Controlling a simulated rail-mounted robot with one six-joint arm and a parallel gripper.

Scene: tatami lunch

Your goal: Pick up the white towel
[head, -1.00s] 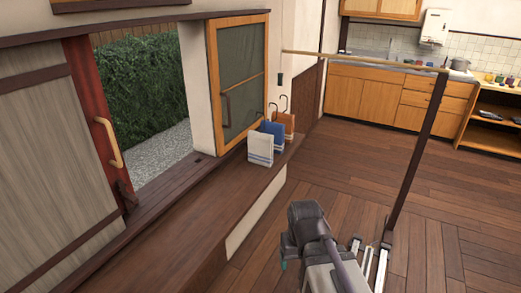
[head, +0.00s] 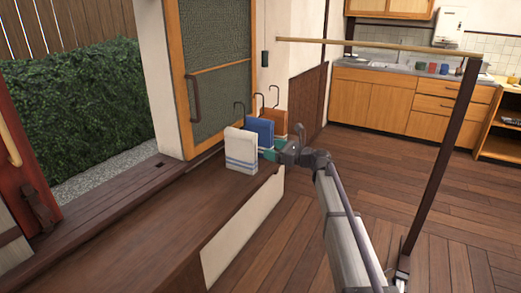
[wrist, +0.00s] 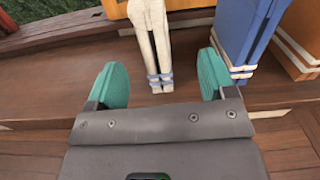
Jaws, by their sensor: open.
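The white towel (head: 241,150), with blue stripes near its lower edge, hangs folded at the near end of a row of towels on the wooden ledge. In the wrist view the white towel (wrist: 151,38) is seen edge-on, ahead of my gripper and between the lines of its fingers. My gripper (wrist: 163,78) is open and empty, its two teal fingers apart on either side of the towel's lower end. In the head view my gripper (head: 273,154) is beside the towels on their right, partly hidden.
A blue towel (head: 260,132) and an orange towel (head: 274,122) stand close behind the white one; the blue towel (wrist: 243,38) is near the right finger. Dark hooks rise above them. The wooden ledge (head: 150,220) is clear in front. A sliding door (head: 218,75) stands behind.

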